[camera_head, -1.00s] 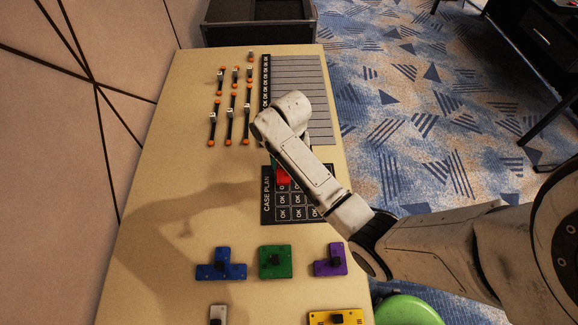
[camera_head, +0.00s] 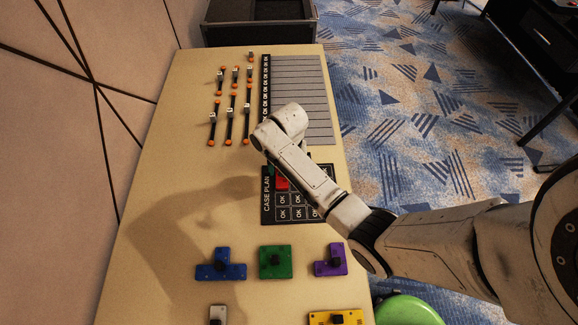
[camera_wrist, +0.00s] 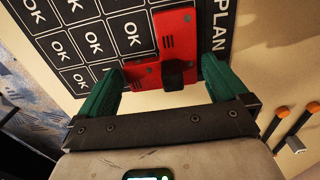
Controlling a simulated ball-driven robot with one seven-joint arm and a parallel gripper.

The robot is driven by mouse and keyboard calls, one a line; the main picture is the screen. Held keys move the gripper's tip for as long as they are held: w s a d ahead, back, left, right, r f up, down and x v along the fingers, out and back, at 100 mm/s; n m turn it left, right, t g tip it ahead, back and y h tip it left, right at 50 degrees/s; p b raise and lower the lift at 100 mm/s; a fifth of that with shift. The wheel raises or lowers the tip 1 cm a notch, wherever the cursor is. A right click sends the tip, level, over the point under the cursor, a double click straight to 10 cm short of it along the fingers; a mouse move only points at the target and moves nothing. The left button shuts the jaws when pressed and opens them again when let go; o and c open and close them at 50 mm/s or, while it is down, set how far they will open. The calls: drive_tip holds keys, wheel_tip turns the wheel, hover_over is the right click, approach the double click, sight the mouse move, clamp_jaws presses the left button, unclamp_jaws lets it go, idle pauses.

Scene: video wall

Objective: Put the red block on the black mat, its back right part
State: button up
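The red block (camera_head: 282,184) is a flat, stepped piece with small slots and a black knob. It lies at the back left part of the black mat (camera_head: 267,213), beside the "CASE PLAN" strip. In the wrist view the red block (camera_wrist: 177,40) covers some of the "OK" cells of the mat (camera_wrist: 62,47). My gripper (camera_wrist: 163,70) has green fingers spread wide, one on each side of the knob, with gaps to it. I cannot tell whether the block lies fully flat. In the head view my arm hides the mat's back right part and most of my gripper.
Blue (camera_head: 220,266), green (camera_head: 275,262), purple (camera_head: 330,262) and yellow (camera_head: 338,317) knobbed blocks lie at the table's front. Several orange-tipped black pieces (camera_head: 231,101) lie at the back left. A grey slatted panel (camera_head: 300,80) lies behind the mat.

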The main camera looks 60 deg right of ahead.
drive_tip(key=shift+r, duration=0.1)
wheel_tip(320, 180, up, 12)
drive_tip(key=s+a+f+n, duration=0.5)
drive_tip(key=s+a, duration=0.3)
drive_tip(key=a, duration=0.4)
drive_tip(key=s+a+r+n+t, duration=0.1)
drive_tip(key=s+n, duration=0.3)
drive_tip(key=s, duration=0.8)
drive_tip(key=shift+n, duration=0.4)
drive_tip(key=shift+a+r, duration=0.1)
